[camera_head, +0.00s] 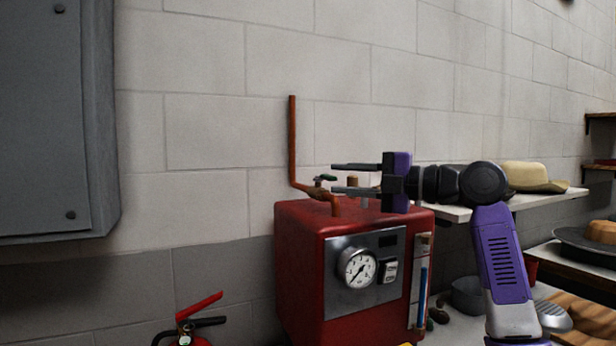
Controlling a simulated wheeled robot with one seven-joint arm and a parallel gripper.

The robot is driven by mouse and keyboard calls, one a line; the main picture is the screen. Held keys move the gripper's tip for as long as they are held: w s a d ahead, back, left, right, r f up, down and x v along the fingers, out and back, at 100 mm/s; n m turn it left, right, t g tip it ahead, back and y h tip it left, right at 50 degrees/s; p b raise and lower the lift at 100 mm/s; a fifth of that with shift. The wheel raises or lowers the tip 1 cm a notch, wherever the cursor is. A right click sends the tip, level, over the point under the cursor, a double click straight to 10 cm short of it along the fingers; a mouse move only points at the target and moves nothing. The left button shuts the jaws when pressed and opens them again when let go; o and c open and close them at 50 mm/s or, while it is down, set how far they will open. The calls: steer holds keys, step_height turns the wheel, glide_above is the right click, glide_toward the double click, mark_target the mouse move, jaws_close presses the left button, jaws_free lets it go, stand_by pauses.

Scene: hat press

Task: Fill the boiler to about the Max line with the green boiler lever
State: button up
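The red boiler (300,250) stands in the middle, with a round gauge (357,267) and a switch (390,271) on its front plate. The green boiler lever (325,178) sits on the copper pipe (293,140) above the boiler top. A sight tube (421,280) with blue inside runs up the boiler's right front edge; its Max line is too small to make out. My gripper (345,179) is open, its two dark fingers pointing left, with their tips just right of the lever in the picture. I cannot tell whether it touches the lever. Nothing shows between the fingers.
A grey cabinet (55,120) hangs on the wall at left. A fire extinguisher (190,325) stands at lower left. A shelf (545,200) with a tan hat (530,177) is behind my arm. The wall left of the pipe is clear.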

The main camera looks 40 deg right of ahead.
mark_target(323, 178)
steer(key=p+x, duration=0.1)
steer(key=x, duration=0.5)
steer(key=shift+w+a, duration=0.2)
steer(key=shift+w, duration=0.15)
steer(key=shift+c, duration=0.4)
jaws_close()
steer(key=shift+f, duration=0.1)
stand_by(0.6)
